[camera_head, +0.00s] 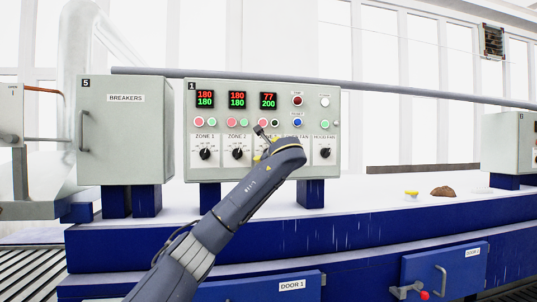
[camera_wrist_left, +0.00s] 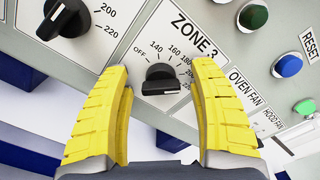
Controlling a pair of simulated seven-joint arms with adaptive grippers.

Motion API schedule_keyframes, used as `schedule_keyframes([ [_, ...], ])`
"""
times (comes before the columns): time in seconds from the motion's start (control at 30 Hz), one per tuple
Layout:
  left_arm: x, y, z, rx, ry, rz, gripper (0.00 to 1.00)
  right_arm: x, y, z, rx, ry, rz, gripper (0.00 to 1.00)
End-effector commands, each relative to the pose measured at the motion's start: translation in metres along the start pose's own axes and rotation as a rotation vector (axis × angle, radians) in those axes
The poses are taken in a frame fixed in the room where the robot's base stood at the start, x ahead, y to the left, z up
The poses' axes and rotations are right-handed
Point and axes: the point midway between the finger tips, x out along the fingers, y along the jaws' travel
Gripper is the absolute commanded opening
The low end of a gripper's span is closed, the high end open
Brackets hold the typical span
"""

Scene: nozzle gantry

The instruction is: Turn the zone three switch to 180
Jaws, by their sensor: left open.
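The zone three switch (camera_wrist_left: 160,80) is a black rotary knob on a pale panel, shown in the left wrist view. Its grip bar lies roughly level in that picture, with a pale mark near its right end; I cannot tell exactly which number it points to. Dial labels OFF, 140, 160 and 180 arc above it. My left gripper (camera_head: 264,135) is open, its yellow fingers on either side of the knob with gaps showing. In the head view the gripper and arm hide this switch. The zone three display (camera_head: 268,101) reads 77 over 200. My right gripper is not in view.
The zone one switch (camera_head: 205,154) and zone two switch (camera_head: 238,154) sit left on the same control panel (camera_head: 191,140). Push buttons, including a green one (camera_wrist_left: 254,16) and a blue one (camera_wrist_left: 288,66), are close by. A breaker box (camera_head: 125,140) stands left.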

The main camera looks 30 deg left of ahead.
Motion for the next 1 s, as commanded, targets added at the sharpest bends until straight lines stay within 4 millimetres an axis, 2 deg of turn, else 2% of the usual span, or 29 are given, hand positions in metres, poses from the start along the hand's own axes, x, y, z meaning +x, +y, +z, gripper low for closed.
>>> schedule_keyframes([
  [0.37, 0.0024, 0.0000, 0.0000, 0.000, 0.000, 0.000, 0.62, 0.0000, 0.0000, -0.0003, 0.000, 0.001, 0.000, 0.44],
  [0.9, 0.0022, 0.0000, 0.0006, -0.001, -0.001, 0.000, 0.00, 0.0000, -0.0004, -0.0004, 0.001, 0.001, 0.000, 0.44],
  [1.0, 0.0022, 0.0000, 0.0011, -0.001, -0.001, 0.000, 0.00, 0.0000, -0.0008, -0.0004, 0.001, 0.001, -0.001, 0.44],
])
